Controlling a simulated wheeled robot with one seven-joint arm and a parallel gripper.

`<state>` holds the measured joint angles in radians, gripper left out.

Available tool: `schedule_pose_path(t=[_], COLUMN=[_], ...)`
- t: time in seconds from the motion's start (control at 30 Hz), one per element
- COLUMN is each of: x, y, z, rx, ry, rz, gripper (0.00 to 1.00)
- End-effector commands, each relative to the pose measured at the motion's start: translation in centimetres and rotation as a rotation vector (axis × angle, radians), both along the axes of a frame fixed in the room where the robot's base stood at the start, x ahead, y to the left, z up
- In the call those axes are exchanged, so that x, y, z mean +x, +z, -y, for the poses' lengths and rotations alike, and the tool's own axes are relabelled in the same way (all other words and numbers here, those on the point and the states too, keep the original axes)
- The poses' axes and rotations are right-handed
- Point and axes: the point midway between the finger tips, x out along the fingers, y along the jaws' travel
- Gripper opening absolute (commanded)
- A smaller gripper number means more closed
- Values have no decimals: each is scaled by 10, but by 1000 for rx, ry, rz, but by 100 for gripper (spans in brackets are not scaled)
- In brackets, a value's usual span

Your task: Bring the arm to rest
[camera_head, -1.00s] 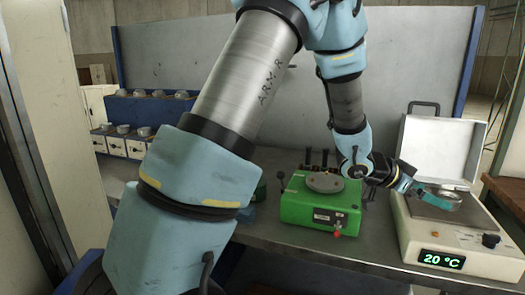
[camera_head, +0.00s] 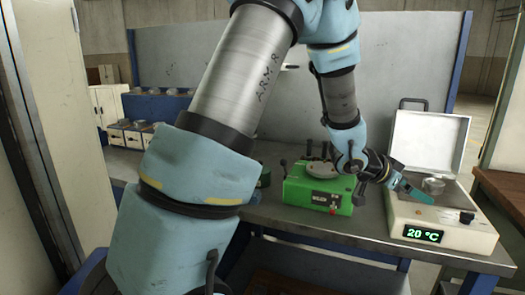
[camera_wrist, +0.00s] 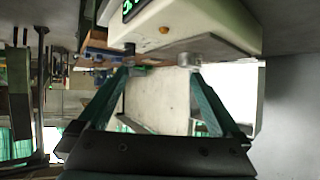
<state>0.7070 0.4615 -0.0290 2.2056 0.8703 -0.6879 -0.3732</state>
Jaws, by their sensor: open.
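My gripper (camera_head: 416,194) is at the front left of the white furnace (camera_head: 450,217), its teal fingers apart and empty. In the wrist view my gripper (camera_wrist: 160,75) shows both fingers spread, with nothing between them. A small round metal piece (camera_head: 433,186) sits on the furnace's top, just beyond the fingertips and apart from them. It also seems to show in the wrist view (camera_wrist: 203,56), near one fingertip. The furnace lid (camera_head: 428,145) stands open, and its display reads 20 °C. My arm is stretched from the top of the head view down to the furnace.
A green device (camera_head: 316,192) with a round plate and dark levers stands left of my gripper on the grey bench (camera_head: 290,222). A blue rack (camera_head: 155,107) with metal cups and small bins is at the back left. A grey panel stands behind the bench.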

Motion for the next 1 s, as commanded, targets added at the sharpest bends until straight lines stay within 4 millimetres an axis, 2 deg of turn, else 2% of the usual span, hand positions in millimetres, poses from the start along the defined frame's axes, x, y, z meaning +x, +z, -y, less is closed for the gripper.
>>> schedule_pose_path(t=[0.17, 0.27, 0.37, 0.47, 0.57, 0.6, 0.7, 0.8, 0.9, 1.0], x=[30, 47, 65, 80, 84, 80, 58, 23, -12, -38], y=[-2, -5, -7, -11, -17, -20, -26, -31, -34, -35], z=[-38, -68, -107, -161, -233, -262, -330, -381, -413, -427], rx=[63, 112, 171, 251, 351, 392, 485, 556, 596, 615], ry=[130, 222, 333, 477, 654, 725, 888, 1017, 1102, 1148], rz=[1, -5, -21, -58, -132, -173, -300, -450, -590, -691], gripper=[100, 100, 100, 100, 100, 100, 100, 100, 100, 100])
